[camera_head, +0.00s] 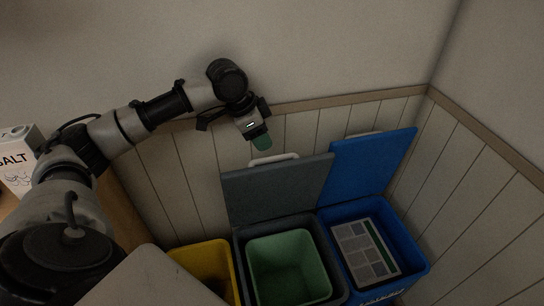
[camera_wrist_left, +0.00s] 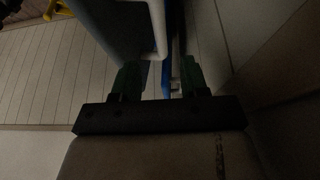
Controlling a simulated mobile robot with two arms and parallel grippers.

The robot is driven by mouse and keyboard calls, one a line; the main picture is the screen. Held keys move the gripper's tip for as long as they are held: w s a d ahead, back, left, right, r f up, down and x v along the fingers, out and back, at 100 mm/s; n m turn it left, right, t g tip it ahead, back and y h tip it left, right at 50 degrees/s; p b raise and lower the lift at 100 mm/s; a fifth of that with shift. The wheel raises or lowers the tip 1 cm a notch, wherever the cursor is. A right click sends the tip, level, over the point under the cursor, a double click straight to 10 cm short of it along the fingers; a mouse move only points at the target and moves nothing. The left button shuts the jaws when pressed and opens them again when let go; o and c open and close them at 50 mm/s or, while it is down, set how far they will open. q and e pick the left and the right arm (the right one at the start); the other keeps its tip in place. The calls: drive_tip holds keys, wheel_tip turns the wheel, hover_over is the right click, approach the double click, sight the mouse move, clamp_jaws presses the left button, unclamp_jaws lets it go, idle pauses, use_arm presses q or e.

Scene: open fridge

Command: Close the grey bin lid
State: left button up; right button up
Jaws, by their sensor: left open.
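The grey bin (camera_head: 238,262) stands in the middle of the row. Its grey lid (camera_head: 275,190) is open, swung up near the wall, with a pale handle (camera_head: 273,159) on its top edge. My left gripper (camera_head: 262,143) is just above and slightly left of the handle, pointing down. In the left wrist view, my left gripper (camera_wrist_left: 158,82) has its green fingers apart, with the grey lid (camera_wrist_left: 112,25) and the pale handle (camera_wrist_left: 158,30) ahead of them. Whether the fingers touch the lid cannot be told. My right gripper is not in view.
A blue bin (camera_head: 412,262) with a raised blue lid (camera_head: 372,165) stands at the right, holding a flat printed item (camera_head: 365,250). A yellow bin (camera_head: 205,255) stands at the left. A panelled wall (camera_head: 200,165) is close behind. A salt box (camera_head: 18,160) is at far left.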

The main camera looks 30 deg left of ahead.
sight(270, 158)
use_arm(q)
drive_tip(key=b+x, duration=0.1)
drive_tip(key=x, duration=0.5)
drive_tip(key=shift+f, duration=0.1)
drive_tip(key=shift+w+d+f, duration=0.2)
drive_tip(key=shift+w+f, duration=0.05)
drive_tip(key=shift+f, duration=0.3)
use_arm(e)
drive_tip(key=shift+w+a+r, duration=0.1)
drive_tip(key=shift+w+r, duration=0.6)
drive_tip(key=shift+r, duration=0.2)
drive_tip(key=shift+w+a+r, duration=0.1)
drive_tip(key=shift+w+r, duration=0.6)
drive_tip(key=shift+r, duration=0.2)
use_arm(q)
clamp_jaws()
